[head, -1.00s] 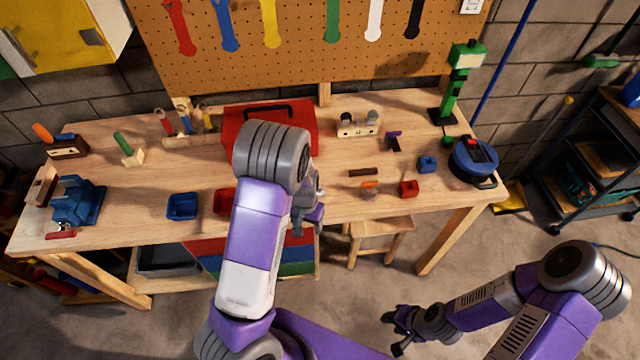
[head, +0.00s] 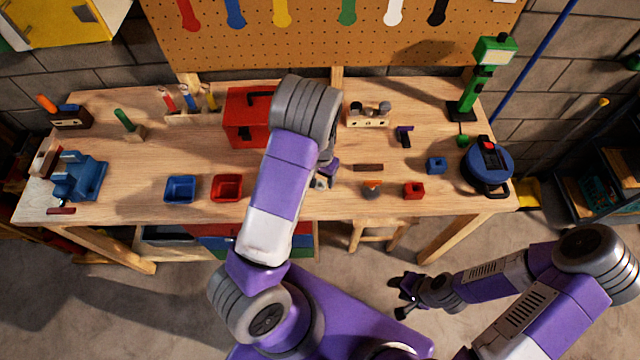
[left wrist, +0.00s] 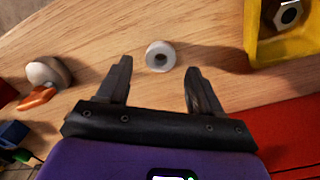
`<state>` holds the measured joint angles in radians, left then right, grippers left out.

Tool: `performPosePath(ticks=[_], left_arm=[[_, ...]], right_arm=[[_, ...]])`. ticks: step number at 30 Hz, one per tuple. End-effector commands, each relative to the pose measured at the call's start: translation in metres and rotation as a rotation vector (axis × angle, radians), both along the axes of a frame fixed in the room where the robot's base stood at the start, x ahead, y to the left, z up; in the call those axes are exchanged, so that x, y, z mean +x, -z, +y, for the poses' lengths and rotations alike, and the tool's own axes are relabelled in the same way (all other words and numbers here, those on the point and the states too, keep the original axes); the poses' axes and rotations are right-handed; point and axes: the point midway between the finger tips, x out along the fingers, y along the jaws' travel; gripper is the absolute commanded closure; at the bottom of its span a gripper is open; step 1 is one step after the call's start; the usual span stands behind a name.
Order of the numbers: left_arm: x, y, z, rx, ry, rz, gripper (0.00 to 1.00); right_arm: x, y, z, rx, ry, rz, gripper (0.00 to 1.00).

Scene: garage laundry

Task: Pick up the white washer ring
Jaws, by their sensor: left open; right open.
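The white washer ring (left wrist: 160,56) lies flat on the wooden workbench in the left wrist view, its dark hole showing. My left gripper (left wrist: 158,80) is open, with the ring just beyond and between its fingertips; it does not hold it. In the head view my left gripper (head: 322,182) is above the bench's front middle, mostly hidden by my arm, and I cannot make out the ring there. My right gripper (head: 405,296) is open and empty, out in front of the bench over the floor.
A yellow bin (left wrist: 282,48) holding a nut stands beside the ring. A grey knob with an orange part (left wrist: 45,78) lies on the other side. A red bin (head: 227,188), a blue bin (head: 181,189) and a red block (head: 414,191) sit along the workbench (head: 120,205).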

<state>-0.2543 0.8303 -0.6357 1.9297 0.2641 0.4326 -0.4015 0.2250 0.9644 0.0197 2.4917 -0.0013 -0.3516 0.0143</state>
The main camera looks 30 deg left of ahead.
Motion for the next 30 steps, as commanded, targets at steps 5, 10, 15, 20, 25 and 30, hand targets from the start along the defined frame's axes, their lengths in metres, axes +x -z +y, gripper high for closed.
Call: performPosePath(ticks=[5, 10, 15, 20, 25, 30], left_arm=[[0.000, 0.021, 0.000, 0.000, 0.000, 0.001, 0.34], [0.000, 0.023, 0.000, -0.001, 0.000, 0.000, 0.34], [0.000, 0.022, 0.000, -0.001, 0.000, -0.001, 0.46], [0.000, 0.022, 0.000, -0.001, 0.000, -0.001, 0.71], [0.000, 0.022, 0.000, -0.001, 0.000, -0.001, 0.93], [0.000, 0.022, 0.000, -0.001, 0.000, -0.001, 0.94]], right_arm=[[0.001, 0.001, 0.000, 0.000, 0.000, -0.001, 0.57], [0.001, 0.000, 0.000, 0.000, 0.000, -0.001, 0.57], [0.001, 0.000, 0.000, 0.000, 0.000, -0.001, 0.57], [0.001, 0.000, 0.000, 0.000, 0.000, -0.001, 0.57], [0.001, 0.000, 0.000, 0.000, 0.000, -0.001, 0.57], [0.001, 0.000, 0.000, 0.000, 0.000, -0.001, 0.57]])
